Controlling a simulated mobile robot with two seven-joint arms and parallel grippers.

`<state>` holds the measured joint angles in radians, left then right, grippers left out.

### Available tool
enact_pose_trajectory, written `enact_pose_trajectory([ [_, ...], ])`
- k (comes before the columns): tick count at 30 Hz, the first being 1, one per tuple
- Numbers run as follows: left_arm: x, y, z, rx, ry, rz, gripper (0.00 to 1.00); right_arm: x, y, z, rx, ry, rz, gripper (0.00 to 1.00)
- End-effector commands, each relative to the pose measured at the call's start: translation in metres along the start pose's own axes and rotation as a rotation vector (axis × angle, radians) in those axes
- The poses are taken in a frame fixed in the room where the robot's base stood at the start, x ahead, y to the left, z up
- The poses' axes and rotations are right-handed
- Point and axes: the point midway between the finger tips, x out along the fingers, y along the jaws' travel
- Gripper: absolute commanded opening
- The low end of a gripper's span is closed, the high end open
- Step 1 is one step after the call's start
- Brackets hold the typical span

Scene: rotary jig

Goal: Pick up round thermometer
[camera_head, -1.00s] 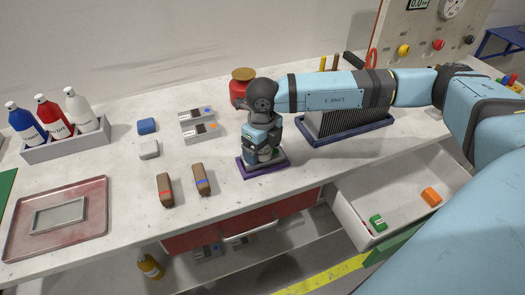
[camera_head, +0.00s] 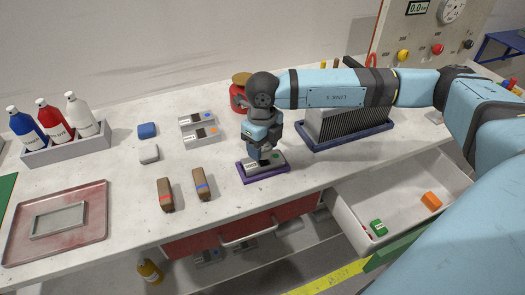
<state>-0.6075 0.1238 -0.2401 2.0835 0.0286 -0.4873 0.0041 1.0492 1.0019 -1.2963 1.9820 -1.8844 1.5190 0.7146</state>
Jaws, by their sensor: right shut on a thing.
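My right gripper (camera_head: 260,155) points down over a purple-rimmed tray (camera_head: 266,179) near the bench's front edge. It is shut on a grey device with a green spot (camera_head: 277,156). The device is at the tray, partly hidden by the gripper; I cannot tell whether it touches the tray. I cannot clearly make out a round thermometer on the bench. My left gripper is not in view.
Two similar grey devices (camera_head: 202,133) lie behind to the left, with two brown blocks (camera_head: 202,184) in front. A red pot (camera_head: 237,98) stands behind the gripper and a dark-rimmed ribbed rack (camera_head: 345,139) to the right. An open drawer (camera_head: 400,200) juts out at the front right.

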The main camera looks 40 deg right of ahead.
Motion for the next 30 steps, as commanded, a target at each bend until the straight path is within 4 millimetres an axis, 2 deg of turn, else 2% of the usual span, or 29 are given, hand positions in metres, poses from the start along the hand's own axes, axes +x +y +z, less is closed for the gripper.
enact_pose_trajectory([
  [9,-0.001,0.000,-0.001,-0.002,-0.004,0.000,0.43,-0.088,0.001,0.001,-0.001,-0.006,0.001,0.25],
  [15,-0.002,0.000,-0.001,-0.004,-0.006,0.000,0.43,-0.138,0.001,0.001,-0.001,-0.005,0.001,0.25],
  [21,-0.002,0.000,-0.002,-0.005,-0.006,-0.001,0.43,-0.167,0.002,0.001,-0.001,-0.003,0.000,0.25],
  [30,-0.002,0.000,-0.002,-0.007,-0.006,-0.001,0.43,-0.175,0.002,0.000,-0.023,0.000,0.000,0.25],
])
